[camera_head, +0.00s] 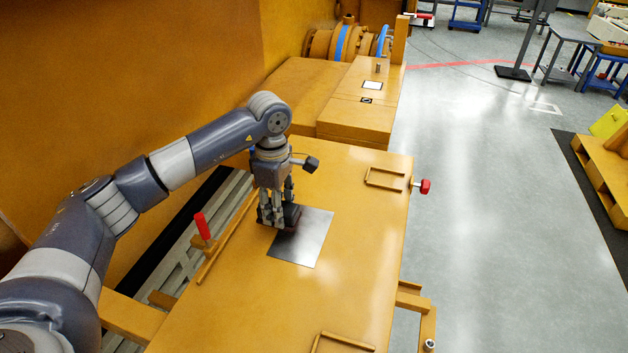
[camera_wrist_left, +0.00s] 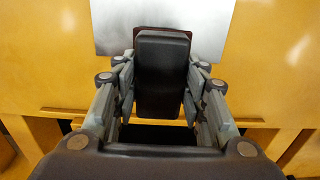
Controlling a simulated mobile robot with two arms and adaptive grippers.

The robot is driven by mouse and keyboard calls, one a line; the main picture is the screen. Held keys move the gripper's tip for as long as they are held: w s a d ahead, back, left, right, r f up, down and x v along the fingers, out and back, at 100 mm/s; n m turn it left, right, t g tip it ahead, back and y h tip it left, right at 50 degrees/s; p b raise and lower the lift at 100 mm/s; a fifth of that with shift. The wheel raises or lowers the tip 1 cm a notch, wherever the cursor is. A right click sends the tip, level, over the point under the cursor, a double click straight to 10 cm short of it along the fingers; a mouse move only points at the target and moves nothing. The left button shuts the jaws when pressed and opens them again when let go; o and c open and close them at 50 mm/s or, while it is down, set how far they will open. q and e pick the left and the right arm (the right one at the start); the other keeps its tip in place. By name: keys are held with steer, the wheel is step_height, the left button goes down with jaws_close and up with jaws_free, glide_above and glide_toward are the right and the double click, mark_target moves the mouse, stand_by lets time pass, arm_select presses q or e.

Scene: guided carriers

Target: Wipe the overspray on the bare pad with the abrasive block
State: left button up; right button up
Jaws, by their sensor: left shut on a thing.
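The bare pad (camera_head: 308,243) is a grey metal square set on the yellow bench top. It also shows in the left wrist view (camera_wrist_left: 207,28). My left gripper (camera_head: 279,218) is over the pad's upper left part, pointing down. It is shut on the abrasive block (camera_head: 291,217), a dark block with a reddish-brown edge. In the left wrist view the block (camera_wrist_left: 162,75) sits between the two fingers. The block is at or just above the pad; I cannot tell whether it touches. A dark reddish smudge, perhaps overspray (camera_head: 287,232), shows beside the block. My right gripper is not in view.
The yellow bench (camera_head: 345,295) carries low rails (camera_head: 384,179) and a red-handled clamp (camera_head: 202,227) at its left edge. A red knob (camera_head: 425,186) sticks out at the right edge. Yellow machinery (camera_head: 365,105) stands behind.

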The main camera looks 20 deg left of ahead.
arm_select(q)
steer(key=shift+d+r+p, duration=0.2)
steer(key=shift+r+p, duration=0.2)
steer(key=shift+r, duration=0.75)
steer(key=shift+a+r+p, duration=0.15)
steer(key=shift+r+p, duration=0.25)
steer(key=shift+r, duration=0.3)
steer(key=shift+r+p, duration=0.35)
steer(key=shift+r, duration=0.35)
